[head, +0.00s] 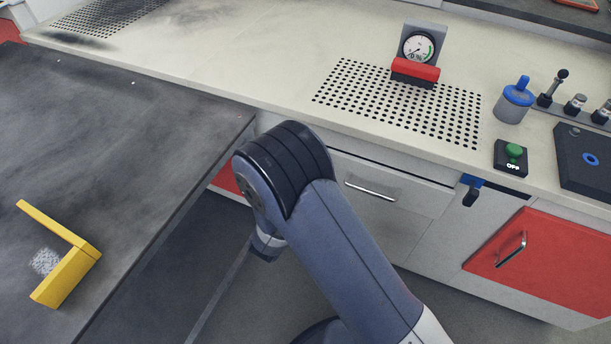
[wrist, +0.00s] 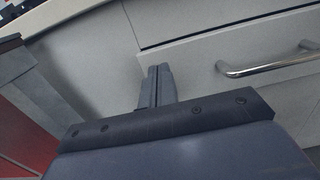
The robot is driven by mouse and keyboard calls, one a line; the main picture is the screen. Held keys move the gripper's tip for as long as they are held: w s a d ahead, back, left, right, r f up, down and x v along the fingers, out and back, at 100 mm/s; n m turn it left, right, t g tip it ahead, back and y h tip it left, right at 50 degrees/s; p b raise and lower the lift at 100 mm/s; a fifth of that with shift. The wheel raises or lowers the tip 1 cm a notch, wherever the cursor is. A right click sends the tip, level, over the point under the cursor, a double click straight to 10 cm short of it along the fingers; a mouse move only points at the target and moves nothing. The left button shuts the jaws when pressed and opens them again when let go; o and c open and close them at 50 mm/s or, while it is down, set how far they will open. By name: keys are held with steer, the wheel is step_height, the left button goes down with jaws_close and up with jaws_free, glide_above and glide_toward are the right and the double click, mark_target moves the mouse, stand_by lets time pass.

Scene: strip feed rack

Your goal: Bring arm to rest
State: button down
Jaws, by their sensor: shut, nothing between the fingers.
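My gripper (wrist: 157,85) shows in the wrist view as two dark fingers pressed together, with nothing between them. It points toward the pale cabinet front, left of a metal drawer handle (wrist: 270,64). In the head view my arm rises from the bottom, bends at a dark joint and hangs down in front of the counter. The gripper's fingertips are hidden behind my arm there.
A dark table (head: 130,130) at left bears a yellow bracket (head: 70,262). The pale counter (head: 240,60) carries a gauge (head: 417,47), a blue-lidded container (head: 515,100) and a green button box (head: 511,157). Below are a drawer (head: 385,210) and a red door (head: 555,265).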

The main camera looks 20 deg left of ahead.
steer(key=s, duration=0.8)
steer(key=shift+a+p, duration=0.35)
steer(key=shift+a, duration=0.05)
